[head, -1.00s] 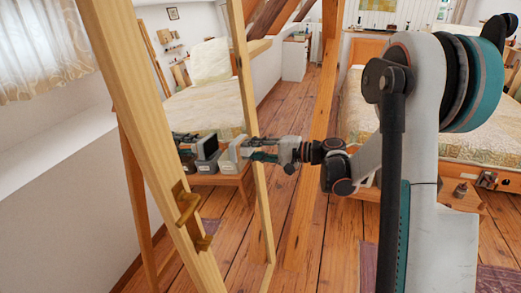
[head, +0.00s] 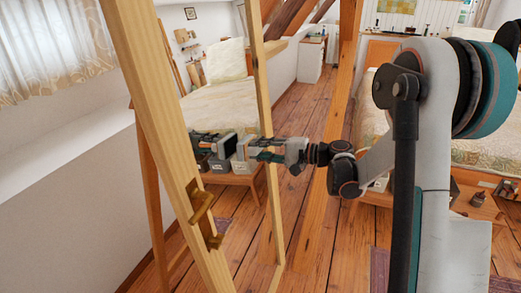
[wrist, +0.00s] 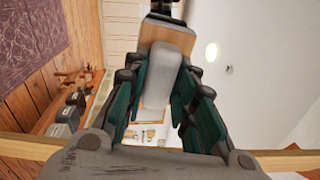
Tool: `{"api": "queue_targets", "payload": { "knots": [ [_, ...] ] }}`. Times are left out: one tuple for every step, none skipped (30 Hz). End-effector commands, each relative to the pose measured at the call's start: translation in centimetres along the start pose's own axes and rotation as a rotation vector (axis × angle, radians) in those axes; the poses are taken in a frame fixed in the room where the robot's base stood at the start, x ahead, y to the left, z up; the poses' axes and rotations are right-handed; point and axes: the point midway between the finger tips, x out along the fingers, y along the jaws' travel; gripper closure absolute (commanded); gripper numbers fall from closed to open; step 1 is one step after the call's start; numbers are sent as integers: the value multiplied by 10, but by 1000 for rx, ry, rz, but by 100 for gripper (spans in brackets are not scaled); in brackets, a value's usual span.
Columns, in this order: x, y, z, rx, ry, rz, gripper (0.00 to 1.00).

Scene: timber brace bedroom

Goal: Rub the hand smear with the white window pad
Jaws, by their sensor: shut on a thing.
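My gripper (head: 250,152) is shut on the white window pad (head: 238,164), holding it upright inside a tall wooden frame. In the wrist view the pale pad (wrist: 165,68) sits between the teal fingers of my gripper (wrist: 163,95). The wooden frame (head: 165,130) has a brass-coloured handle (head: 199,207). A mirrored likeness of the pad and gripper shows just left of the pad, so the frame seems to hold a reflecting pane. Only a narrow gap, if any, shows between them; I cannot tell whether they touch. I cannot make out the hand smear.
Grey bins (head: 217,165) stand on a low wooden bench (head: 228,179) behind the frame. A timber post (head: 335,120) rises behind my arm. A bed (head: 235,105) lies at the back left. Bare plank floor (head: 300,105) runs toward the back.

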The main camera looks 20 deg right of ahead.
Motion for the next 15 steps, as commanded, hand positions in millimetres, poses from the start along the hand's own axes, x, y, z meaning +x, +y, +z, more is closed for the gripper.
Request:
{"api": "queue_targets", "payload": {
  "knots": [
    [0, 0, 0, 0, 0, 0, 94],
    [1, 0, 0, 0, 0, 0, 94],
    [1, 0, 0, 0, 0, 0, 94],
    [2, 0, 0, 0, 0, 0, 94],
    [2, 0, 0, 0, 0, 0, 94],
    [3, 0, 0, 0, 0, 0, 94],
    [4, 0, 0, 0, 0, 0, 94],
    [4, 0, 0, 0, 0, 0, 94],
    [5, 0, 0, 0, 0, 0, 94],
    [6, 0, 0, 0, 0, 0, 94],
    [6, 0, 0, 0, 0, 0, 94],
    [7, 0, 0, 0, 0, 0, 94],
    [7, 0, 0, 0, 0, 0, 94],
    [8, 0, 0, 0, -1, 0, 94],
    [9, 0, 0, 0, -1, 0, 94]
  ]
}}
